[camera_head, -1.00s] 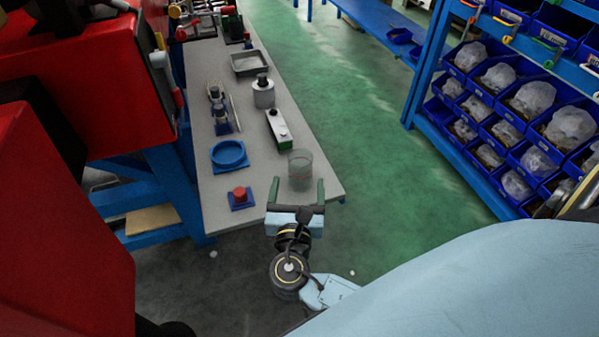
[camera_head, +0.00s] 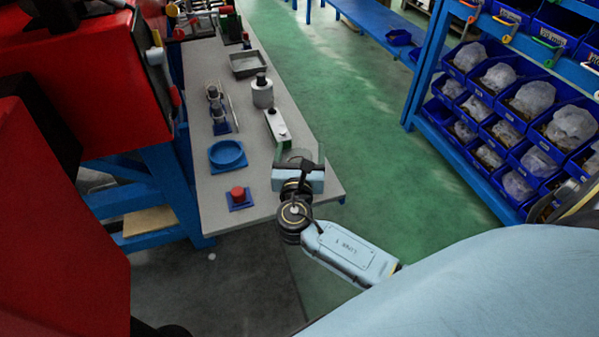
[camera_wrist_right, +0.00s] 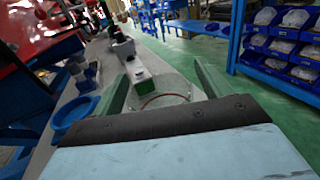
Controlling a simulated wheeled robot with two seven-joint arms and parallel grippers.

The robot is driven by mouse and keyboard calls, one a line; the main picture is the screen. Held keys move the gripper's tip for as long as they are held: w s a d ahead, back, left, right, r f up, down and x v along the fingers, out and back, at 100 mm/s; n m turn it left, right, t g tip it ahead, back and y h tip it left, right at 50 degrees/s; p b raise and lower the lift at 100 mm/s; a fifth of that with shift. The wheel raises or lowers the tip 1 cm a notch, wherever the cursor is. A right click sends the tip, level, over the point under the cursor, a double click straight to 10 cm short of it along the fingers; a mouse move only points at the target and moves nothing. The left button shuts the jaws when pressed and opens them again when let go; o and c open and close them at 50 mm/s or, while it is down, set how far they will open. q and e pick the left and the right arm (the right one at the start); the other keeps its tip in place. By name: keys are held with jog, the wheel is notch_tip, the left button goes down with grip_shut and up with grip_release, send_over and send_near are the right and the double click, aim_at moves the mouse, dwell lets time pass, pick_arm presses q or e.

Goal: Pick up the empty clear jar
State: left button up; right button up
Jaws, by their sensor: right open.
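The clear jar (camera_wrist_right: 166,90) stands upright near the front right end of the grey bench. In the right wrist view it sits between the two green fingers of my right gripper (camera_wrist_right: 160,88), which are open with a finger on each side. I cannot tell whether either finger touches the glass. In the head view the right gripper (camera_head: 299,160) covers most of the jar, and only a faint part of its rim shows. My left gripper is not in view.
On the bench (camera_head: 215,195) are a green and white box (camera_head: 277,125) just beyond the jar, a blue round dish (camera_head: 228,154), a red button on a blue base (camera_head: 239,196), a white canister (camera_head: 262,95) and a grey tray (camera_head: 248,64). Blue bins (camera_head: 510,110) stand at right.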

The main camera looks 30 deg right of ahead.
jog(key=c, duration=1.3)
jog(key=shift+r, duration=0.1)
